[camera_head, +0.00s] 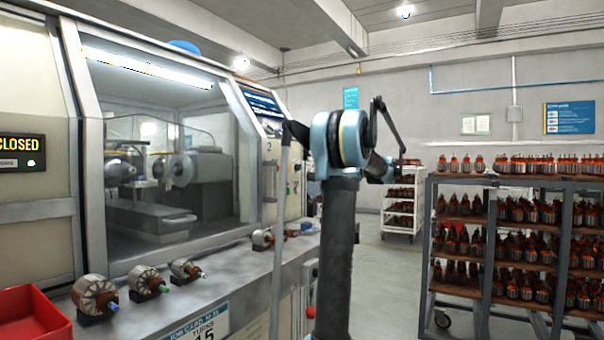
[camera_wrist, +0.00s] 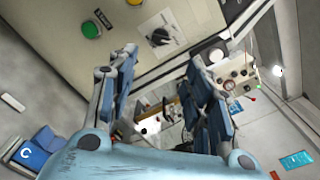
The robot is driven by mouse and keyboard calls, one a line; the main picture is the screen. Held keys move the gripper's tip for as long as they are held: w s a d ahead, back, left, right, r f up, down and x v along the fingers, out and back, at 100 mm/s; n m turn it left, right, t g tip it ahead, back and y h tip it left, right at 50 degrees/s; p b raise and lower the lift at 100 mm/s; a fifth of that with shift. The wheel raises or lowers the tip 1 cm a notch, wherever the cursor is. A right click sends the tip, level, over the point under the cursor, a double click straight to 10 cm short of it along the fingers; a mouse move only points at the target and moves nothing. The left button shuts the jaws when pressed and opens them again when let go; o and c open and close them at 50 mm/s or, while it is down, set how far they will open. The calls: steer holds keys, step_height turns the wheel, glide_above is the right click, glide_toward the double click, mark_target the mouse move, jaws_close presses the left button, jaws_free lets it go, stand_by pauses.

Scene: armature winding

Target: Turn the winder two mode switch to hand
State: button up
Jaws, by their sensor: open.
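The mode switch (camera_wrist: 160,37) shows in the wrist view as a black rotary knob on a pale square plate, set in a beige panel (camera_wrist: 125,28). Its markings are too small to read, so I cannot tell its position. My gripper (camera_wrist: 164,55) is open, with its two fingertips spread to either side below the knob in the picture and nothing between them. They appear apart from the knob. In the head view, winder two (camera_head: 268,146) carries a "2" on its column; my arm stands in front of its right end, and the switch cannot be made out there.
A green button (camera_wrist: 92,30) and a yellow one sit left of the switch; a white round part (camera_wrist: 217,55) lies right. In the head view, armatures (camera_head: 148,281) and a red bin (camera_head: 32,315) rest along the ledge. Loaded racks (camera_head: 487,240) stand right, with open floor between.

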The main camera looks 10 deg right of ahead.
mark_target(299, 167)
steer(key=x, duration=1.2)
steer(key=shift+a, duration=0.15)
steer(key=c, duration=1.1)
